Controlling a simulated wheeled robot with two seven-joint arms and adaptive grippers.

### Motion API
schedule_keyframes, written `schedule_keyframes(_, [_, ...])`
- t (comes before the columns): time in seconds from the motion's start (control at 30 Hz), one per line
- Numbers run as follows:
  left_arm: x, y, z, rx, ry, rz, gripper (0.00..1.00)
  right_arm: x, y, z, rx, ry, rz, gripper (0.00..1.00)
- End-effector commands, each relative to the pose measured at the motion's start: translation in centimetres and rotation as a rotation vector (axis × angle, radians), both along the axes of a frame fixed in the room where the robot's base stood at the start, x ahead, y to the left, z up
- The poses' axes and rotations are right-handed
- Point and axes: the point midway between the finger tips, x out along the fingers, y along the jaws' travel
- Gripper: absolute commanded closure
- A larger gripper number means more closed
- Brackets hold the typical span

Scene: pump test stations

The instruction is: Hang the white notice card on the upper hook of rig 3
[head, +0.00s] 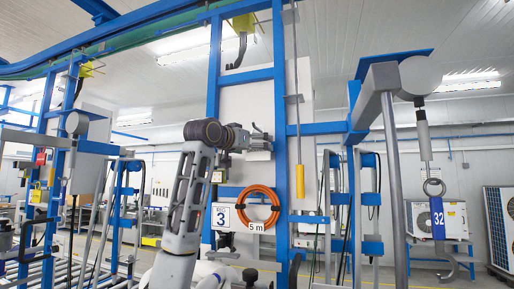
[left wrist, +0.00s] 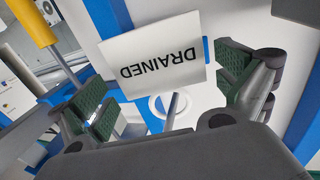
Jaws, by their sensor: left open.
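The white notice card (left wrist: 155,52) reads DRAINED, upside down in the left wrist view. It lies just beyond the gap between my left gripper's green-padded fingers (left wrist: 168,95), which are spread open. I cannot tell whether a finger touches the card. A short grey rod (left wrist: 174,109) shows by the card's edge, before a pale round shape; I cannot tell whether it is the upper hook or carries the card. In the head view my left gripper (head: 256,142) is raised before rig 3's panel (head: 262,94), above the number 3 plate (head: 222,216). My right gripper is not in view.
An orange hose coil (head: 258,208) with a 5 m tag (head: 255,226) hangs below my left gripper. A yellow cylinder (head: 300,181) hangs right of it. Blue uprights (head: 280,120) frame the panel. A hook scale marked 32 (head: 437,220) hangs at the right.

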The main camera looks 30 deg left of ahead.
Motion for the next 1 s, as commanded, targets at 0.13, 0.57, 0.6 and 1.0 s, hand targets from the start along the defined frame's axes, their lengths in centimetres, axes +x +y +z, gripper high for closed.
schedule_keyframes(0.13, [-1.8,0.1,0.1,0.001,-0.003,0.0,0.0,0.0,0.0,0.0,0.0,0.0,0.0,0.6])
schedule_keyframes(0.57, [-7.4,0.2,0.0,0.002,-0.002,0.001,0.0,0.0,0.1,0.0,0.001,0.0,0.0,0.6])
schedule_keyframes(0.6, [-7.8,0.2,0.0,0.002,-0.002,0.001,0.0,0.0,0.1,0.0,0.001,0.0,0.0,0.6])
schedule_keyframes(1.0, [-9.7,0.3,0.0,0.0,-0.001,0.0,0.0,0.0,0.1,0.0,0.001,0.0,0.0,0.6])
